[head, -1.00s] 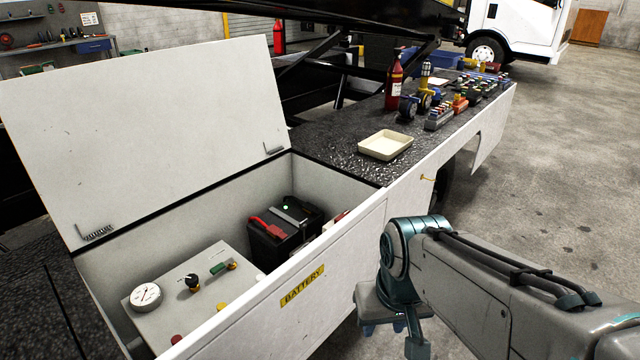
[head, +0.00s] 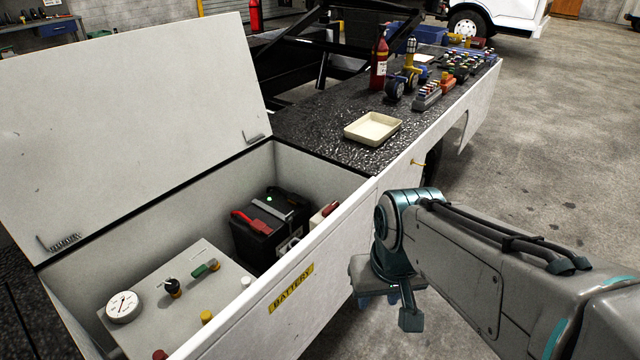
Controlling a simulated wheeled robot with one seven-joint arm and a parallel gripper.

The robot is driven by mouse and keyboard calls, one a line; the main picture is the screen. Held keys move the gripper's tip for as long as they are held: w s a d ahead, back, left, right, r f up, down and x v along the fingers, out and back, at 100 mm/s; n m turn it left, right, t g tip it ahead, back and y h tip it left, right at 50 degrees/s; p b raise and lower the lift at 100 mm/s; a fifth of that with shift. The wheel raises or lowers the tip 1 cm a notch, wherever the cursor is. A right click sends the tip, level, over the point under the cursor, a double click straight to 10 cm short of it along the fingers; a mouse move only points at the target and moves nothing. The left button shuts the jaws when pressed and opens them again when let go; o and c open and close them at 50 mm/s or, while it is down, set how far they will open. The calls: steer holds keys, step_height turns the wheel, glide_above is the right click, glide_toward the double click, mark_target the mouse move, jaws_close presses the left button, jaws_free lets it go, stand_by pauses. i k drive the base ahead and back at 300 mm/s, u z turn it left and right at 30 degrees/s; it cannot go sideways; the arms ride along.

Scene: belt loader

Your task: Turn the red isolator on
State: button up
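The open battery box (head: 335,240) shows its interior. In it stands a black battery (head: 262,243) with a red piece (head: 250,222) on top. Beside the battery's right end, a small red part (head: 331,208) shows on a pale block, partly hidden by the box's front wall; I cannot tell for certain that it is the red isolator. Another red knob (head: 160,354) shows at the bottom edge of the grey panel (head: 215,290). My gripper (head: 375,298) hangs outside the box, right of its front wall, apart from everything; its fingers are mostly hidden by my wrist.
The raised white lid (head: 130,120) stands behind the box. The panel carries a gauge (head: 123,307) and several knobs. A cream tray (head: 372,129), a red extinguisher (head: 379,65) and other small items stand on the black deck. The floor at right is clear.

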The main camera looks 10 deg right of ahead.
mark_target(329, 210)
steer(key=u, duration=0.05)
steer(key=k, duration=0.45)
steer(key=z, duration=0.35)
steer(key=i, duration=1.5)
steer(key=u, duration=0.6)
